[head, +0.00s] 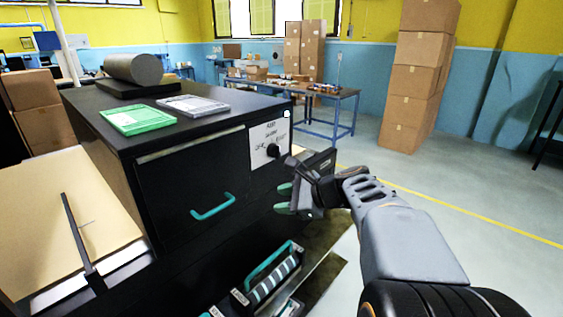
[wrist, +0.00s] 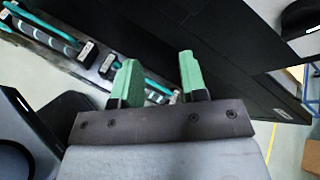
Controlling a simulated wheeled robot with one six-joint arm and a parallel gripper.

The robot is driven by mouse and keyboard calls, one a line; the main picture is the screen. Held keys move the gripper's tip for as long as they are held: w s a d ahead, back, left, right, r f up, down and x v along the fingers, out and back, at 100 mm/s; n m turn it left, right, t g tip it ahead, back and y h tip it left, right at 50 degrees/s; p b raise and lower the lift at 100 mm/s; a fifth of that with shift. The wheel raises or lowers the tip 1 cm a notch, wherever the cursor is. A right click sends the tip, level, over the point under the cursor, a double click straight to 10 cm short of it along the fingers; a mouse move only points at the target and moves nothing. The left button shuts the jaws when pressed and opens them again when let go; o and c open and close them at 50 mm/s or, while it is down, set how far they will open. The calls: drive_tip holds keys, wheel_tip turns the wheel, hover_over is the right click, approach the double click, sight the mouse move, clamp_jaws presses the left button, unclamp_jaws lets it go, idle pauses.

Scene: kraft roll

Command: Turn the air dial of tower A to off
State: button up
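The air dial (head: 272,150) is a small black knob on a white label plate (head: 264,136) at the right end of the black cabinet's front. The plate's lettering is too small to read surely, and so is the knob's setting. My gripper (head: 284,199) is below and slightly right of the dial in the head view, apart from it. In the wrist view my gripper (wrist: 158,78) shows two green fingers spread with a gap and nothing between them. The dial is not visible in the wrist view.
The black cabinet top (head: 100,98) holds a green tray (head: 138,118), a grey tray (head: 192,106) and a dark roll (head: 133,68). A teal drawer handle (head: 213,207) juts out left of the dial. Teal-handled parts (head: 268,275) lie below. Floor at right is open.

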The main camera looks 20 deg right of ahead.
sight(280, 149)
drive_tip(key=w+d+r+m+t+b, duration=0.1)
drive_tip(key=w+d+r+m+t, duration=0.15)
drive_tip(key=d+m, duration=0.3)
drive_tip(key=w+d+r+m+t+b, duration=0.1)
drive_tip(key=d+r+m+t, duration=0.1)
drive_tip(key=d+m+t, duration=0.3)
drive_tip(key=shift+n+g, duration=0.25)
drive_tip(key=shift+n, duration=0.3)
drive_tip(key=x, duration=0.4)
drive_tip(key=d+x, duration=0.1)
drive_tip(key=x, duration=0.2)
drive_tip(key=p+x, duration=0.1)
drive_tip(key=x, duration=0.3)
drive_tip(key=shift+w+r, duration=0.25)
drive_tip(key=shift+w, duration=0.4)
drive_tip(key=shift+w+a, duration=0.3)
drive_tip(key=shift+w, duration=0.3)
drive_tip(key=shift+c, duration=0.4)
clamp_jaws()
drive_tip(key=shift+d, duration=0.15)
